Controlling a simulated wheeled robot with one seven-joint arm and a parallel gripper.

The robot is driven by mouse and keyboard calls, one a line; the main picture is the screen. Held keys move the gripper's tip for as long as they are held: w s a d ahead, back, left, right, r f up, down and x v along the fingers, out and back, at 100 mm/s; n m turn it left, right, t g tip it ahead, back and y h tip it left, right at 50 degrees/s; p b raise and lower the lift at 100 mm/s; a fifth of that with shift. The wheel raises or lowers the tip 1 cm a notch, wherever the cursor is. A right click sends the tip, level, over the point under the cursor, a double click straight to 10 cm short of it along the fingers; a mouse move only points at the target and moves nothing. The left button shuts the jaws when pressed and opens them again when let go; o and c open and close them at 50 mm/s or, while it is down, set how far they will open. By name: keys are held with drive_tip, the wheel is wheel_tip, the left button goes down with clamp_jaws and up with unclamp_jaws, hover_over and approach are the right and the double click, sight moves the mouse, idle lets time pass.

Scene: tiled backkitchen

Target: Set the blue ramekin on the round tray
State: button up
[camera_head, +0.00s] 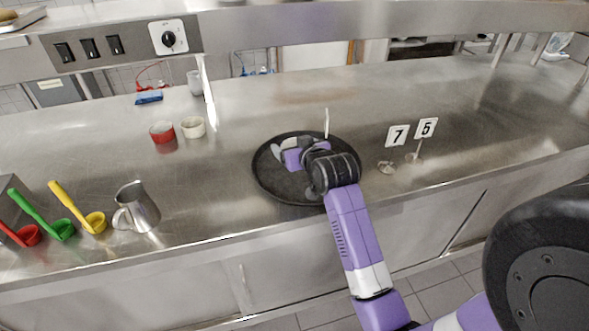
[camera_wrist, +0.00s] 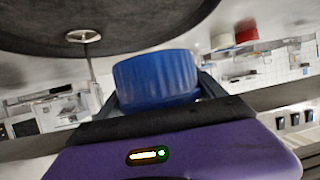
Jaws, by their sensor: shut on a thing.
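The blue ramekin (camera_wrist: 155,78) is between the fingers of my gripper (camera_wrist: 158,90) in the wrist view, which is turned so that the tray is at the top. My gripper (camera_head: 284,149) is shut on it, over the left-middle part of the round tray (camera_head: 267,181). The ramekin is hidden behind my gripper in the head view. I cannot tell whether it touches the tray.
A thin upright card holder (camera_head: 326,122) stands at the tray's back right. Number signs 7 (camera_head: 397,136) and 5 (camera_head: 427,127) stand right of the tray. A red ramekin (camera_head: 162,132), a cream ramekin (camera_head: 193,127), a metal jug (camera_head: 137,208) and coloured ladles (camera_head: 75,205) are left.

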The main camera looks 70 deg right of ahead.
sight(293, 178)
wheel_tip(293, 178, down, 9)
drive_tip(key=shift+f, duration=0.1)
idle(0.4)
drive_tip(key=shift+f, duration=0.15)
drive_tip(key=o, duration=1.5)
drive_tip(key=shift+o, duration=0.2)
